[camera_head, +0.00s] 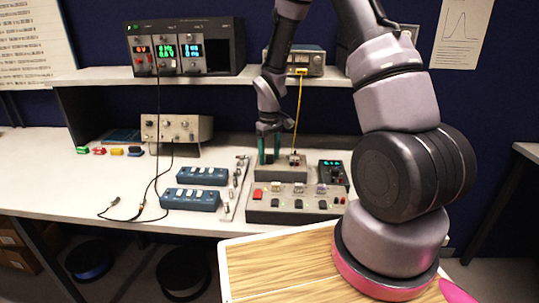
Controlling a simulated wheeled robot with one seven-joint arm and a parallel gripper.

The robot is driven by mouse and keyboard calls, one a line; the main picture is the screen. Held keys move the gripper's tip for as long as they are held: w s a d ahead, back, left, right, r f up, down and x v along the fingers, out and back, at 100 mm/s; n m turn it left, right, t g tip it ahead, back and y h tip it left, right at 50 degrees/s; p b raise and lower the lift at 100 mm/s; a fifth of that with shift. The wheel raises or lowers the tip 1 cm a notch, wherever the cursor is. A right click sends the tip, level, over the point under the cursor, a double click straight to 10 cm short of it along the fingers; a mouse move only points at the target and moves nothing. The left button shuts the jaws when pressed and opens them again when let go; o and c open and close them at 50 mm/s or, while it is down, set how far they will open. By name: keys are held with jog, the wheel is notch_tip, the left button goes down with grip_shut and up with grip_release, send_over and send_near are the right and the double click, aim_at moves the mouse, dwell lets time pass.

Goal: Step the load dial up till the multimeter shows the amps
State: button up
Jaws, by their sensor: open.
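My gripper (269,161) hangs fingers down over the left part of a grey box (281,174) on the bench. Its two teal fingers are apart, one on each side of a small dark knob-like part, possibly the load dial (269,158). I cannot tell whether they touch it. Another small dark part (294,160) with a yellow lead stands on the box's right side. A black handheld meter, likely the multimeter (333,175), lies to the right with a lit greenish display. Its digits are too small to read.
A grey panel (297,205) with coloured switches sits in front of the box. Blue blocks (190,199), a beige instrument (177,129) and loose cables lie left. A lit power supply (185,48) and another instrument (307,60) stand on the shelf above.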

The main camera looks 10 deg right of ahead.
grip_shut()
jog(key=shift+m, duration=0.3)
jog(key=m, duration=0.4)
jog(key=shift+m, duration=2)
grip_release()
